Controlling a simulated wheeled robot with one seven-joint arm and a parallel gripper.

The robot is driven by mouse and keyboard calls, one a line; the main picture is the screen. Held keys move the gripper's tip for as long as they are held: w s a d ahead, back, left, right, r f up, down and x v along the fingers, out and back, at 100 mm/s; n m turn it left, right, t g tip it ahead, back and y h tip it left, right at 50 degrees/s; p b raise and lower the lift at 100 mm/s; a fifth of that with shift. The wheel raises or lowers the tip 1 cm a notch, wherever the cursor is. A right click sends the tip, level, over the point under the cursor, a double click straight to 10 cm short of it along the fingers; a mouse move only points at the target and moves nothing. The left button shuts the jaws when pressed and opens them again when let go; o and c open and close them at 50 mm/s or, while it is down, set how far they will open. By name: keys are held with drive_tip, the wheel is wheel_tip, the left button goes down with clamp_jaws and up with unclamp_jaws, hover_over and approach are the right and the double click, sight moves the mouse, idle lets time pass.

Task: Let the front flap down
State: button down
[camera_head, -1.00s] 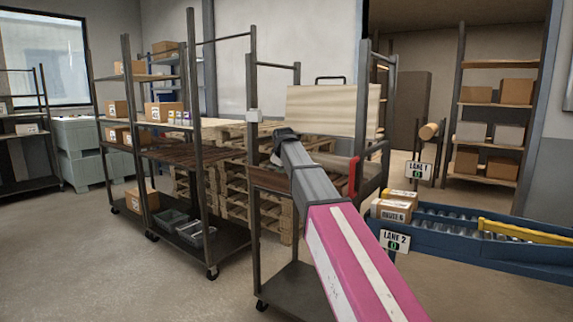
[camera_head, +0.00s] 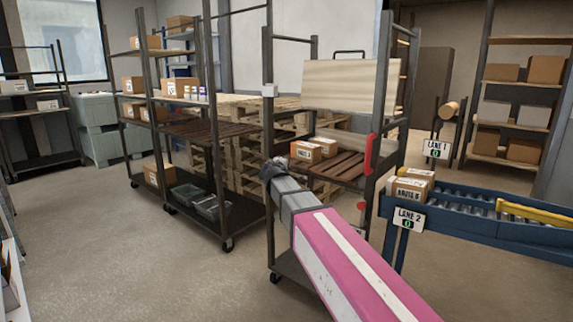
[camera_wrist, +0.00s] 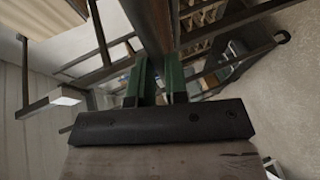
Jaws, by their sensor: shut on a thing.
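The cart (camera_head: 268,120) stands in the middle of the head view, with dark posts and a slatted deck. My gripper (camera_head: 272,170) is low by its left front post, at about deck height. In the wrist view my gripper (camera_wrist: 156,82) has its green-padded fingers close together. A dark brown edge between and beyond them appears to be the front flap (camera_wrist: 150,22), seen nearly edge-on. Its full outline and the exact grip are hidden. In the head view my arm covers the cart's lower front. A red handle (camera_head: 369,155) is on the cart's right side.
Brown boxes (camera_head: 315,150) sit on the deck, below a pale panel (camera_head: 345,87). A shelf cart (camera_head: 212,130) stands to the left, pallets (camera_head: 235,110) behind. The blue conveyor (camera_head: 480,235) is close on the right. The front-left floor is clear.

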wheel_tip(320, 180, down, 8)
drive_tip(key=shift+s+a+r+t, duration=0.25)
drive_tip(key=shift+s+t, duration=0.05)
idle(0.5)
idle(0.3)
drive_tip(key=c, duration=1.1)
unclamp_jaws()
drive_tip(key=shift+s, duration=0.1)
drive_tip(key=v, duration=1)
drive_tip(key=shift+s+a, duration=0.15)
drive_tip(key=shift+s, duration=0.1)
